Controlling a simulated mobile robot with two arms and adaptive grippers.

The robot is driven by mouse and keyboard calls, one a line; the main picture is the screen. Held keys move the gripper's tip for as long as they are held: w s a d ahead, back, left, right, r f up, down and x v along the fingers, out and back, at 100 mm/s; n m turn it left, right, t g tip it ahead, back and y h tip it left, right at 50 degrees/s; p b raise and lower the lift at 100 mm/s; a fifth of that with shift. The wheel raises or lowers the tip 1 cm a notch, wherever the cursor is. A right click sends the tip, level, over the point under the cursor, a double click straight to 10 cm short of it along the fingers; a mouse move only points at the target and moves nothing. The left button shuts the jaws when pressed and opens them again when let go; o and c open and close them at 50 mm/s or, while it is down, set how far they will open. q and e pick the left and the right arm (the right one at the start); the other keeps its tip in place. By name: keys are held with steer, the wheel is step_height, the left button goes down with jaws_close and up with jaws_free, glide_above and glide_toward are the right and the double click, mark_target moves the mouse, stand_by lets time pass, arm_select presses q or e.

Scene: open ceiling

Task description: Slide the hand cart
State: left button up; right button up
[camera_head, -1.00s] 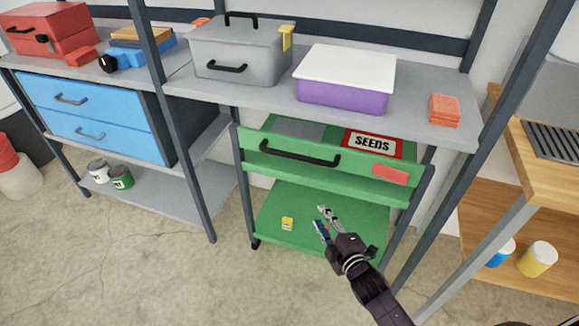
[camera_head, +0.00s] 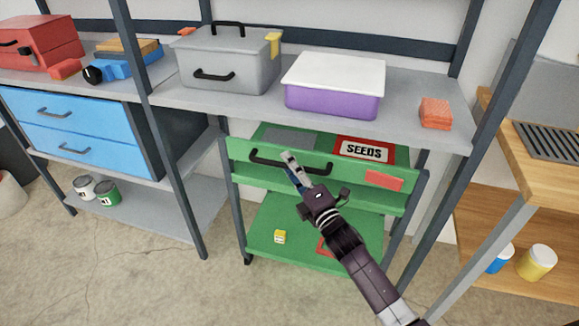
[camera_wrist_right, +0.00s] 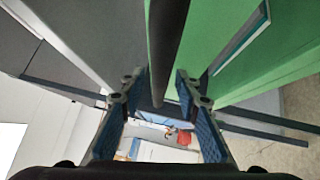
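The green hand cart (camera_head: 345,174) stands under the shelf, with a black bar handle (camera_head: 262,161) on its front panel. My right gripper (camera_head: 293,166) is in front of the panel at the handle's middle, hiding part of it. In the right wrist view the right gripper (camera_wrist_right: 162,92) has its blue-padded fingers spread apart. The dark handle bar (camera_wrist_right: 166,45) runs down into view between the fingertips, with the cart's green panel (camera_wrist_right: 225,25) to its right. I cannot tell whether the fingers touch the handle. My left gripper is not in view.
The shelf above (camera_head: 405,120) carries a grey toolbox (camera_head: 225,70), a purple bin (camera_head: 335,98) and orange sponges (camera_head: 435,113). Shelf posts flank the cart. Floor in front (camera_head: 170,285) is clear.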

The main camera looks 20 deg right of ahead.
steer(key=shift+w, duration=0.1)
jaws_close()
steer(key=shift+f, duration=0.1)
stand_by(0.4)
